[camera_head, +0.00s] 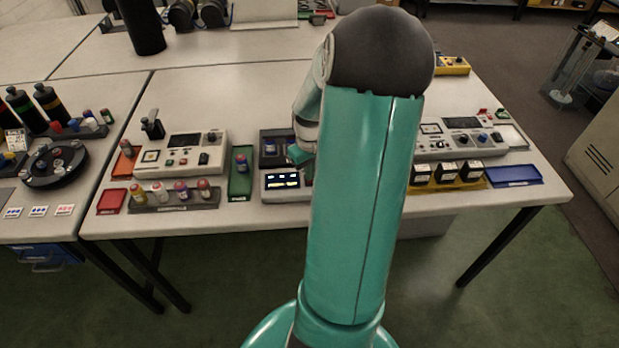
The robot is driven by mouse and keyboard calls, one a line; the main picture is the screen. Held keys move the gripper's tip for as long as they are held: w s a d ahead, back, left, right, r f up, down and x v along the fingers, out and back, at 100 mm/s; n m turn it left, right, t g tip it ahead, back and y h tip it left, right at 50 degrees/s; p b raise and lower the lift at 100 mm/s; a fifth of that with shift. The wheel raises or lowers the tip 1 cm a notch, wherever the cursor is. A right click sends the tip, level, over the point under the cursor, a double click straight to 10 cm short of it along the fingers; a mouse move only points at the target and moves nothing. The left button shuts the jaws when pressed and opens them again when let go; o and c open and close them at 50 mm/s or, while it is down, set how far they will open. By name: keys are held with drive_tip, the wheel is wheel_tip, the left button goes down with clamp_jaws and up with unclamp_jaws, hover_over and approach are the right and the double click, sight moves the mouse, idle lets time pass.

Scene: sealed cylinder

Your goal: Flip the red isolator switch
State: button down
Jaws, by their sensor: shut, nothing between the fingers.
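I cannot clearly pick out a red isolator switch. A yellow box (453,65) with small dark controls on top sits at the table's back right, partly behind my arm; its details are too small to tell. A light control panel (190,153) on the left carries a screen, a small red button and knobs. Another panel (462,143) on the right has a screen and knobs. My gripper (303,158) shows only in part beside my arm, shut and empty, above or near a small instrument with lit displays (283,183). My arm hides the table behind it.
A rack of capped vials (172,208), a green tray (240,186) and a red tray (112,202) lie at the front left. A yellow tray with black boxes (447,185) and a blue tray (513,183) line the front right.

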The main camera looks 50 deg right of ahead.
drive_tip(key=shift+f, duration=0.5)
drive_tip(key=shift+r, duration=3.55)
drive_tip(key=w+a+r+n+t+h, duration=0.1)
drive_tip(key=w+a+r, duration=0.1)
drive_tip(key=a+r, duration=0.6)
drive_tip(key=w+a+r+n+t+h, duration=0.15)
drive_tip(key=a+r, duration=0.25)
drive_tip(key=a, duration=0.8)
drive_tip(key=s+a+r+t+y, duration=0.1)
drive_tip(key=s+a+r, duration=0.1)
drive_tip(key=a, duration=0.6)
drive_tip(key=s+a+r+n+t+y, duration=0.1)
drive_tip(key=s+a, duration=0.3)
drive_tip(key=a, duration=0.4)
drive_tip(key=shift+s+r+t, duration=0.15)
drive_tip(key=shift+r+t, duration=0.4)
drive_tip(key=shift+r, duration=0.3)
